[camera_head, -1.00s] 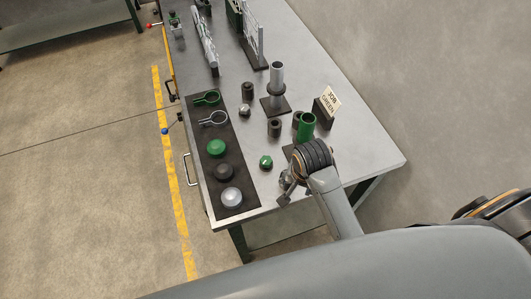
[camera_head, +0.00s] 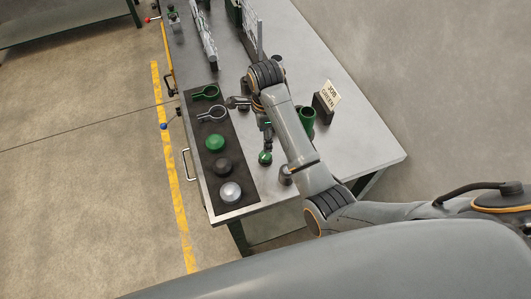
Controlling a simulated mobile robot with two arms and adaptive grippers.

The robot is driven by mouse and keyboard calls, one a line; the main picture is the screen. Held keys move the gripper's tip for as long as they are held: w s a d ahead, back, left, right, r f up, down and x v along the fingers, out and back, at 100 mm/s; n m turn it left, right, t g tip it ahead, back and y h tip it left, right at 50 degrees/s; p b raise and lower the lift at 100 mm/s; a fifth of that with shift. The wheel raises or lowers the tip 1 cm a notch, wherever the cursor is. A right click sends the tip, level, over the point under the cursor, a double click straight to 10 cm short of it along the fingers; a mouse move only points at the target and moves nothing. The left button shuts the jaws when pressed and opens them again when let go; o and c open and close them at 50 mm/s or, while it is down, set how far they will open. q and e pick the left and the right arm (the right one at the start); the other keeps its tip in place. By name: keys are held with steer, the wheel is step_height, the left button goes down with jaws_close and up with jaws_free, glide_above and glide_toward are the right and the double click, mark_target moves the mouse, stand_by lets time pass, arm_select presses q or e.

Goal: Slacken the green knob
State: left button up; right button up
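Two green knob-like things show. A round green dome (camera_head: 215,143) sits on the dark mat (camera_head: 233,195) along the bench's left side. A smaller green knob (camera_head: 265,158) stands on the bare bench top just right of the mat. My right arm reaches over the bench from the lower right. My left gripper is not in view.
A green cylinder (camera_head: 307,118) and a "JOB GREEN" sign (camera_head: 327,97) stand right of my arm. The bench's right front is clear.

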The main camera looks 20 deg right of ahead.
mark_target(265, 154)
step_height(265, 154, down, 9)
steer(key=shift+w+f+p, duration=0.1)
steer(key=shift+f+p, duration=0.05)
steer(key=shift+p, duration=0.6)
steer(key=c, duration=1.2)
